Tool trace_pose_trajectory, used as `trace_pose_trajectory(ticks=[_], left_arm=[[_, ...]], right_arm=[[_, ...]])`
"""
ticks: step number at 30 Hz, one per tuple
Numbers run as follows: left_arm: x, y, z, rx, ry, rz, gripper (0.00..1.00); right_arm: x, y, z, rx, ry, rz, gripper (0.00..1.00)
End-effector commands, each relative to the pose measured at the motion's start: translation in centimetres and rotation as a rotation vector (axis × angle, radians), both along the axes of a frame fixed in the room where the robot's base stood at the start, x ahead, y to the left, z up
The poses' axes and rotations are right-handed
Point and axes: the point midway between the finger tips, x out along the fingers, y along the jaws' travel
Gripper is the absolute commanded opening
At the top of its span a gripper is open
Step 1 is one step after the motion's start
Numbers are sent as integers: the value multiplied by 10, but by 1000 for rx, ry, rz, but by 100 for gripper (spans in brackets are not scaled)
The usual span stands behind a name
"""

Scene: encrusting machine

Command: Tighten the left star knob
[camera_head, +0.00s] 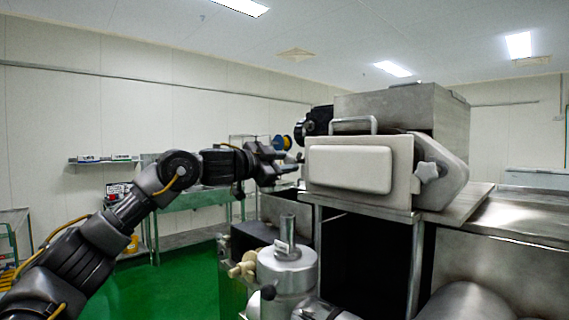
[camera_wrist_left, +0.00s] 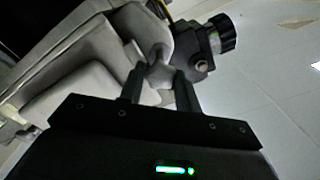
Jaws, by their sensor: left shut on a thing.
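The encrusting machine's metal hopper unit (camera_head: 345,168) stands at the centre right of the head view, with a pale front panel and a handle on top. My left gripper (camera_head: 296,157) reaches in from the left to the unit's left side. In the left wrist view my left gripper (camera_wrist_left: 158,80) has its two dark fingers on either side of the grey left star knob (camera_wrist_left: 158,66), shut on it. In the head view this knob is hidden or too small to tell. Another grey star knob (camera_head: 428,171) shows on the unit's right side.
A black part with a ribbed knob (camera_wrist_left: 222,34) sits close beside the fingers in the left wrist view. A metal cylinder (camera_head: 288,268) with a post stands below the unit. A steel table (camera_head: 193,200) is at the back left, with green floor in front.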

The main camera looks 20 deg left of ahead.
Motion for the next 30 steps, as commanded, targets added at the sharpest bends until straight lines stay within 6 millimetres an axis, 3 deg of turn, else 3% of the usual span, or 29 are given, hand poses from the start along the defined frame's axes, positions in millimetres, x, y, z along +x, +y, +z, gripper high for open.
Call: trace_pose_trajectory(ticks=[30], left_arm=[[0, 0, 0, 798, -461, 0, 10]], right_arm=[[0, 0, 7, 0, -1, 0, 47]])
